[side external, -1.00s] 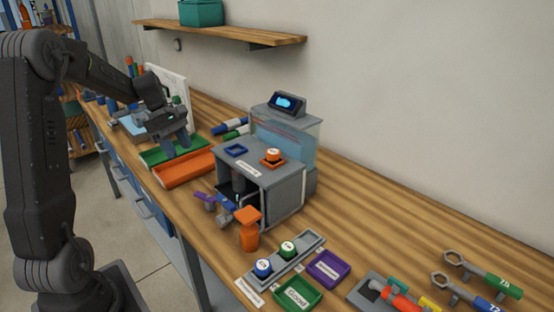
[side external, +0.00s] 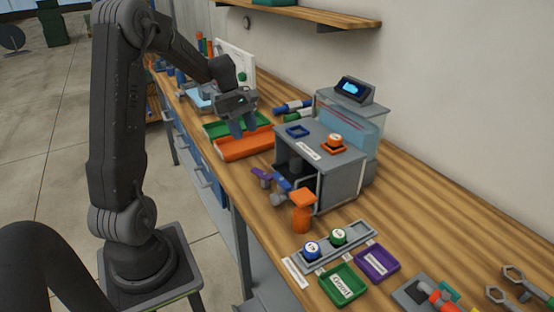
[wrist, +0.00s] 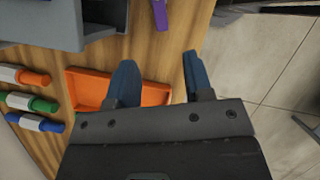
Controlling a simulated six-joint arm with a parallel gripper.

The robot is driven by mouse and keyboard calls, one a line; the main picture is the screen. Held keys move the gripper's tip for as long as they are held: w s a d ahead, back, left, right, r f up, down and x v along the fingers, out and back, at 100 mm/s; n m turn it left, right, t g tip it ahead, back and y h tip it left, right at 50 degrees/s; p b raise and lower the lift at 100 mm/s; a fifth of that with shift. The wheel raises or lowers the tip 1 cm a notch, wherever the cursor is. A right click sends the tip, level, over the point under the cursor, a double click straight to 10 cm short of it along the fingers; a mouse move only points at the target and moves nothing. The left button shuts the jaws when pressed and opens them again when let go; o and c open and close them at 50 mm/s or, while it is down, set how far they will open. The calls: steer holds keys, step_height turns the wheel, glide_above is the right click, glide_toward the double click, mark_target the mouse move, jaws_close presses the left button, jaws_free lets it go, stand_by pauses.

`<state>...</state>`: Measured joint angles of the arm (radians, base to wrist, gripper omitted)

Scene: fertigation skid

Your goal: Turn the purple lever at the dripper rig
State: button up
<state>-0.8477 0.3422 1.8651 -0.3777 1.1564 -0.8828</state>
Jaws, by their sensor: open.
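The purple lever (side external: 262,177) sticks out at the left front of the grey dripper rig (side external: 335,178), beside a blue and grey fitting (side external: 283,188). In the wrist view the purple lever (wrist: 160,13) shows at the top edge, partly cut off. My gripper (side external: 244,128) hangs with its fingers down over the orange tray, left of and behind the lever. The wrist view shows my gripper (wrist: 158,78) with its two blue fingers apart and nothing between them. The lever is clear of the fingers.
An orange tray (side external: 236,151) and a green tray (side external: 212,131) lie below my gripper. An orange bottle (side external: 302,218) stands right in front of the rig, near the lever. A rack (side external: 361,229) holds blue and green caps. The bench's front edge runs close to the lever.

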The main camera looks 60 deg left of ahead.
mark_target(259, 171)
steer(key=x, duration=1.1)
steer(key=shift+d+f, duration=0.1)
steer(key=shift+f, duration=0.3)
